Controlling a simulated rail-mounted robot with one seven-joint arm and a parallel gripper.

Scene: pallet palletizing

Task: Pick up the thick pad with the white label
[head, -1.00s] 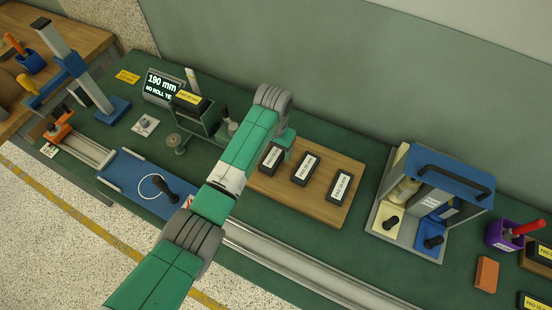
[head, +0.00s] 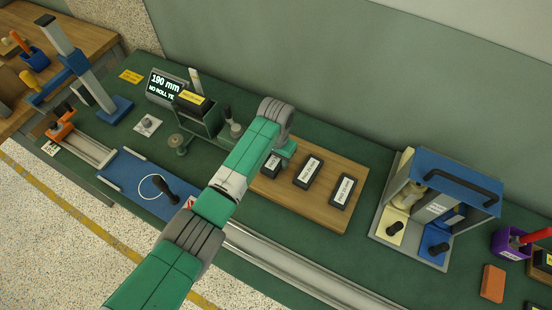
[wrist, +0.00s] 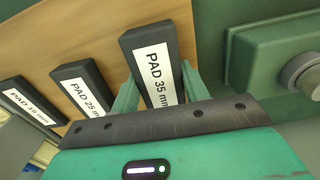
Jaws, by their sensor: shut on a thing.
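The thick black pad with a white label reading "PAD 35 mm" (wrist: 150,42) is between my gripper's two green fingers in the wrist view. My gripper (wrist: 157,88) is shut on it, with one finger against each long side. In the head view this pad (head: 272,165) is partly hidden by my arm, at the left end of the row on the wooden board (head: 335,217). I cannot tell whether it is clear of the board. Thinner pads, "PAD 25 mm" (wrist: 82,88) and "PAD 15 mm" (wrist: 30,100), lie beside it.
A green fixture with a yellow-labelled black pad (head: 195,104) stands left of the board, next to a display reading "190 mm" (head: 165,85). A blue-topped grey stand (head: 440,190) is to the right. A rail (head: 300,270) runs along the front.

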